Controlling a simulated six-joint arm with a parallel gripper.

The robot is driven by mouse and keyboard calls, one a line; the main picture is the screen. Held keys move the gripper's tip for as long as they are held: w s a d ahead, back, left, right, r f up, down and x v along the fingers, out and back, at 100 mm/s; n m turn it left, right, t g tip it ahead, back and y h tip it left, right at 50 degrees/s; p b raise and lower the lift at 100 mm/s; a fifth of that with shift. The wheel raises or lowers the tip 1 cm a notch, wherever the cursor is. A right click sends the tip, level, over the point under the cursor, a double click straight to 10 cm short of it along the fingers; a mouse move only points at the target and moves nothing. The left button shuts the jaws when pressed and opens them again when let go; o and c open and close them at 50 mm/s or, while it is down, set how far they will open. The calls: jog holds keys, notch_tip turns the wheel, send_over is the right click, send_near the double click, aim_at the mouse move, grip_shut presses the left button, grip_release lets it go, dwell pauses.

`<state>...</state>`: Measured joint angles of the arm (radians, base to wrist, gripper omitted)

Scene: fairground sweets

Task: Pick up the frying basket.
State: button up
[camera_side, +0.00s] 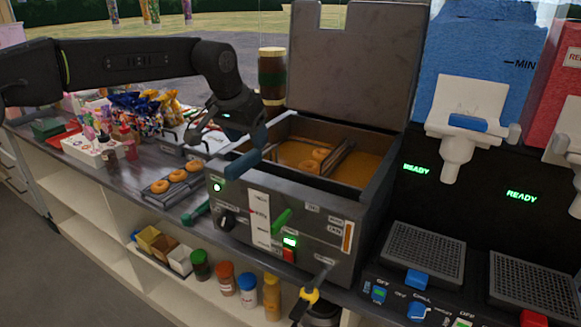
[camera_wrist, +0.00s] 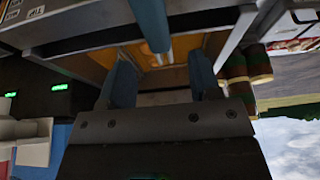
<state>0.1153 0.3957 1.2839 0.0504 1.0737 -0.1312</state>
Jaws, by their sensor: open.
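The frying basket (camera_side: 341,158) sits in the open fryer (camera_side: 325,215), low in the orange-brown oil, with two doughnuts (camera_side: 320,154) at it. Its blue handle (camera_side: 243,164) sticks out over the fryer's front left edge. My gripper (camera_side: 256,143) is open just above the handle, pointing down at the fryer. Much of the basket is hidden by the fryer wall and my gripper.
The raised fryer lid (camera_side: 350,60) stands behind. A dark jar (camera_side: 272,75) stands behind my gripper. Blue and red dispensers (camera_side: 480,50) are at right. Coloured sweets (camera_side: 140,110) crowd the left counter.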

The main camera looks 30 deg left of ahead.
aim_at(256, 154)
jog(key=shift+x, duration=3.15)
jog(key=shift+w+r, duration=0.1)
jog(key=shift+w, duration=0.05)
grip_shut()
jog(key=shift+r, duration=0.15)
